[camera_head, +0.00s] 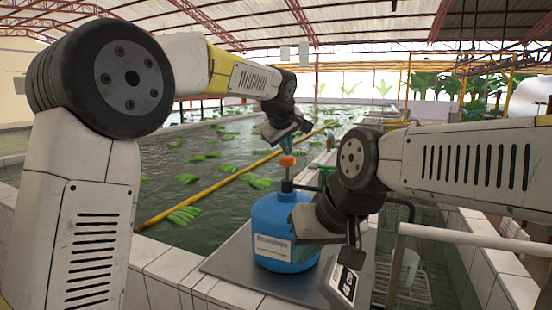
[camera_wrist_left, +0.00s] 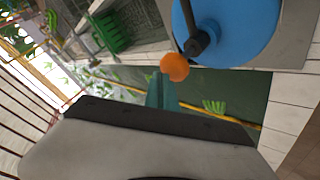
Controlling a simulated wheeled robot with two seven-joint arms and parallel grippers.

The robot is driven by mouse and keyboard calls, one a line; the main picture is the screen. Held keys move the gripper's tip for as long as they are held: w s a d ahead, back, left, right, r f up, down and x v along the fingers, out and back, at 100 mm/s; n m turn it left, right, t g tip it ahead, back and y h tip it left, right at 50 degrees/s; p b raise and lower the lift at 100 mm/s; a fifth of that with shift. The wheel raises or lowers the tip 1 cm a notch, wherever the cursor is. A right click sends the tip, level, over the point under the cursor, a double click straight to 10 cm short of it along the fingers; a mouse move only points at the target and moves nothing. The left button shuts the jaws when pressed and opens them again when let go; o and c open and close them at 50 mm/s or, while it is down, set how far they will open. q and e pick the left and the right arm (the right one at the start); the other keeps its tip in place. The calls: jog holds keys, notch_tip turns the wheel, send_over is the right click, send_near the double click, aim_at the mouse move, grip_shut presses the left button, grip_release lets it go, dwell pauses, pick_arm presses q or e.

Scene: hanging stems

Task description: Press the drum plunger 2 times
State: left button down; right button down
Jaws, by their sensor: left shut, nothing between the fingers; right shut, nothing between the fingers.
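The blue drum (camera_head: 280,212) stands upright with a white label on its front. Its plunger has a dark stem and an orange knob (camera_head: 287,161) on top. My left gripper (camera_head: 289,147) is shut and empty, with its teal fingertips just above the knob. In the left wrist view, the knob (camera_wrist_left: 174,67) and drum (camera_wrist_left: 240,25) show beside the shut fingers (camera_wrist_left: 163,92); I cannot tell whether they touch the knob. My right gripper (camera_head: 308,247) is shut and empty, low in front of the drum's right side, covering part of it.
The drum stands on a grey metal plate (camera_head: 225,263) with a display unit (camera_head: 345,282) at its front right. White tiled ledges (camera_head: 160,262) border a water basin (camera_head: 150,165) with floating green bunches and a yellow pole (camera_head: 220,186). A pale rail (camera_head: 470,238) is at right.

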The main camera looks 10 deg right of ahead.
aim_at(287, 158)
dwell(0.4)
pick_arm(q)
jog(key=shift+f, duration=1.6)
dwell(0.6)
jog(key=shift+r, duration=4.6)
jog(key=shift+a, duration=0.1)
